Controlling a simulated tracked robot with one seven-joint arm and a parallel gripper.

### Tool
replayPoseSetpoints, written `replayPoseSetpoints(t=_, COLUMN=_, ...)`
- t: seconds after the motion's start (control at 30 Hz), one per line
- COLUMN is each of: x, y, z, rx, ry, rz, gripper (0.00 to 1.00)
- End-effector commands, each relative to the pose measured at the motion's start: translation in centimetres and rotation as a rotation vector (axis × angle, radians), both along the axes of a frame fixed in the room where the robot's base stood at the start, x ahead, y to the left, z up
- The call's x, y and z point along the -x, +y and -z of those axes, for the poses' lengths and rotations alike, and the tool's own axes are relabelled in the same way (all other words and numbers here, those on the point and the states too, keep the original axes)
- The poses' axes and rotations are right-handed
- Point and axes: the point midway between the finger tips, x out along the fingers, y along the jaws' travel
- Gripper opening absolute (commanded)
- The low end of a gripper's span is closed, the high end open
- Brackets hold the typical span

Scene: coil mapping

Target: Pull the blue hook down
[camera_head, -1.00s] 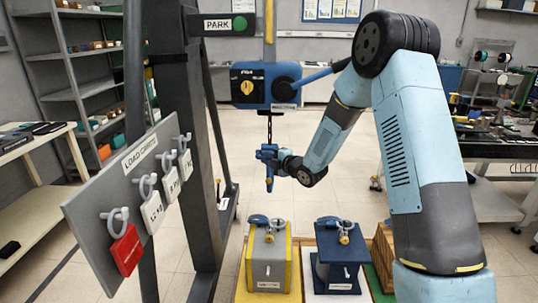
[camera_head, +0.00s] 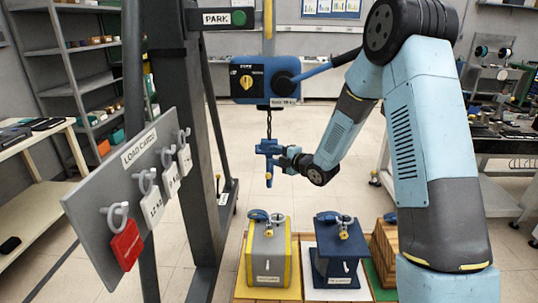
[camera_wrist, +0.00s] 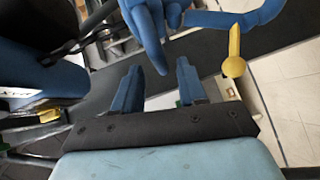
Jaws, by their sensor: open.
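The blue hook (camera_head: 268,160) hangs on a short chain below the blue hoist box (camera_head: 265,80). In the wrist view its curved blue arm (camera_wrist: 215,20) and a yellow ball-ended pin (camera_wrist: 233,62) show at the top. A pointed blue part (camera_wrist: 148,38) of it reaches down toward the gap between my fingertips. My gripper (camera_head: 287,158) is at the hook's right side in the head view. In the wrist view its two blue fingers (camera_wrist: 157,78) are apart. Whether they touch the hook I cannot tell.
A yellow-and-grey block (camera_head: 267,262), a dark blue block (camera_head: 337,262) and a wooden block (camera_head: 383,245) stand below the hook. A load card board (camera_head: 95,195) and dark post (camera_head: 180,140) are to the left. Open floor lies behind.

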Motion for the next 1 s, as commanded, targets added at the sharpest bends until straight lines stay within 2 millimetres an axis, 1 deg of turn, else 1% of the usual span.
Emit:
replayPoseSetpoints(t=0.03, x=0.8, y=-0.8, z=-0.1, rx=0.002, ry=0.001, rz=0.001, gripper=0.41)
replayPoseSetpoints(t=0.1, x=1.8, y=-1.8, z=-0.4, rx=0.001, ry=0.001, rz=0.002, gripper=0.41)
replayPoseSetpoints(t=0.3, x=4.4, y=-4.3, z=-0.9, rx=0.000, ry=0.001, rz=0.002, gripper=0.41)
replayPoseSetpoints(t=0.5, x=6.1, y=-5.9, z=-1.2, rx=0.000, ry=0.001, rz=0.000, gripper=0.41)
replayPoseSetpoints(t=0.67, x=6.7, y=-6.3, z=-1.3, rx=0.000, ry=0.001, rz=-0.001, gripper=0.41)
replayPoseSetpoints(t=1.0, x=6.7, y=-6.4, z=-1.4, rx=0.001, ry=0.004, rz=0.001, gripper=0.41)
